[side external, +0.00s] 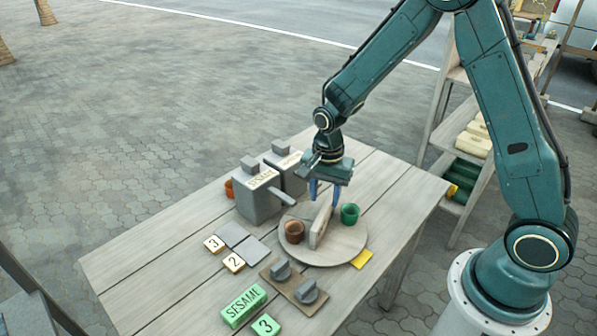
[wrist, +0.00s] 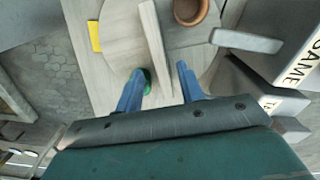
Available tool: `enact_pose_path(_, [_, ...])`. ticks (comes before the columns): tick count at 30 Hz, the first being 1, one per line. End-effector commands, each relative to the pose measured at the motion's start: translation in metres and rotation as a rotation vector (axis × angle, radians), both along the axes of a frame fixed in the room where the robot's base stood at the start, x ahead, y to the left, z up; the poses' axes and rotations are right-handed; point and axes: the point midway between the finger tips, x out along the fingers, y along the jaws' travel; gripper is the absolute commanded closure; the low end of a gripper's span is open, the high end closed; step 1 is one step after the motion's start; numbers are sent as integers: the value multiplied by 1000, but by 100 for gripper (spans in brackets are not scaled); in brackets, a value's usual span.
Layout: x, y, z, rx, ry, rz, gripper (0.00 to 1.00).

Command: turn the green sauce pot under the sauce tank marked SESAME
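A round wooden turntable (side external: 340,250) lies on the table with an upright divider board (side external: 320,226) across it. The green sauce pot (side external: 350,214) stands right of the divider; in the wrist view it is mostly hidden behind a finger. A brown pot (side external: 294,232) stands left of the divider, near the spout (side external: 282,196) of the grey tank marked SESAME (side external: 257,205). My gripper (side external: 324,192) is open, pointing down over the divider's far end. In the wrist view its blue fingers (wrist: 160,85) are apart, the divider's end (wrist: 158,60) showing between them.
A second grey tank (side external: 288,172) stands behind, its label unreadable. A yellow marker (side external: 362,258) lies at the turntable's front edge. Grey knobs on a board (side external: 294,289), number tiles (side external: 233,263) and a green SESAME block (side external: 243,306) occupy the front. The table's right end is clear.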

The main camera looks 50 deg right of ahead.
Motion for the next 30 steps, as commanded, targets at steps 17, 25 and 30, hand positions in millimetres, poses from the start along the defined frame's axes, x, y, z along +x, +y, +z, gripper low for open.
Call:
enact_pose_path(17, [-1, 0, -66, 0, 2, 0, 62])
enact_pose_path(25, [0, 0, -74, 0, 0, 0, 62])
enact_pose_path(30, [0, 0, -74, 0, 0, 0, 62])
